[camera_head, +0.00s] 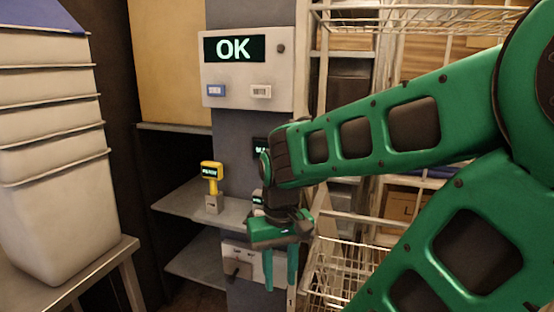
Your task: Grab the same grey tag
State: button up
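The panel's screen reads "OK". My gripper (280,283) points down, below and in front of the panel, well apart from the pale piece. Its two green fingers are spread, with nothing visible between them. A lower white box (242,252) with a dark part on its front is partly hidden behind my gripper.
A yellow device (210,171) with a small lit screen stands on a grey shelf (185,203). Small screens behind my wrist are partly hidden. Stacked white tubs (50,215) stand on a table at left. Wire racks (345,262) with boxes fill the right, partly behind my arm.

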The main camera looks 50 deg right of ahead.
aim_at(257, 200)
jog(key=u, duration=0.1)
jog(key=k, duration=0.15)
jog(key=u, duration=1)
jog(key=i, duration=0.45)
jog(key=z, duration=2.4)
